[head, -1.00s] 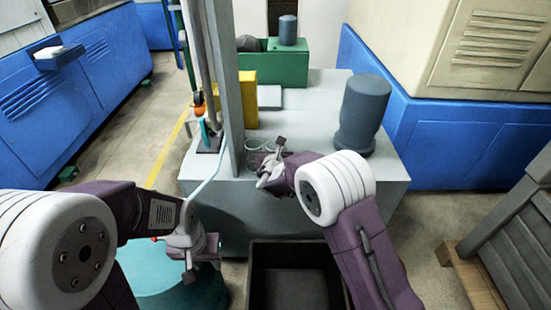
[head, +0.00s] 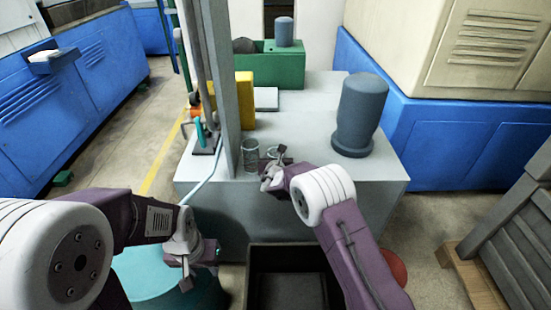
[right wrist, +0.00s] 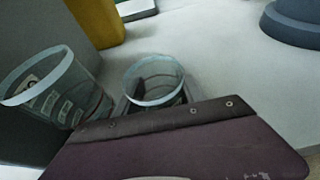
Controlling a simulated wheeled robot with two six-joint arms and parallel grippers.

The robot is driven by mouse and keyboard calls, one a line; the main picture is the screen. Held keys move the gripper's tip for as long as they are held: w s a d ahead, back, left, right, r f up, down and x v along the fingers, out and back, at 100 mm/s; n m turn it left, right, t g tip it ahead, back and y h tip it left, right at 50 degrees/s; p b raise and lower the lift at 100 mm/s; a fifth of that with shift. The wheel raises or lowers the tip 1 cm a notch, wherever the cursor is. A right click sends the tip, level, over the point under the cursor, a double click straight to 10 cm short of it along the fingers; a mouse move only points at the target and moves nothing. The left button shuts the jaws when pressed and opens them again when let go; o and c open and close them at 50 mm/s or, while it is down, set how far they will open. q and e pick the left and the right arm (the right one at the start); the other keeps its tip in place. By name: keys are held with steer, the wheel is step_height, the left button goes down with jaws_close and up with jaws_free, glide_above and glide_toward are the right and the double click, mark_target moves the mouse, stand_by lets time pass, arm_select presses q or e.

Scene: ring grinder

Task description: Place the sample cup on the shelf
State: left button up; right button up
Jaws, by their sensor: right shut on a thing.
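A clear glass cup (head: 279,149) is at my right gripper (head: 272,166), which is shut on it near the front edge of the grey cabinet top. The gripper partly hides this cup in the head view. Its round rim shows in the middle of the right wrist view (right wrist: 153,80). A second clear glass cup (head: 250,155) stands just left of it, beside the grey post, and looks larger in the right wrist view (right wrist: 55,90). My left gripper (head: 188,264) hangs over the teal drum, apart from the cups; its fingers are unclear. I cannot make out a separate shelf.
A grey post (head: 220,85) rises close to the left of the cups. A blue-grey cylinder (head: 360,110) stands right on the grey cabinet (head: 310,115). A yellow block (head: 244,98) and green box (head: 280,68) are behind. A dark open bin (head: 290,290) lies below.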

steer(key=shift+f+b, duration=0.2)
steer(key=shift+b, duration=0.1)
steer(key=o, duration=1.3)
steer(key=shift+r, duration=0.2)
steer(key=shift+s+r+p, duration=0.1)
steer(key=shift+s+p, duration=0.05)
steer(key=shift+p, duration=0.25)
steer(key=p+v, duration=0.1)
steer(key=v, duration=1)
steer(key=shift+s+r, duration=0.15)
steer(key=shift+s, duration=0.2)
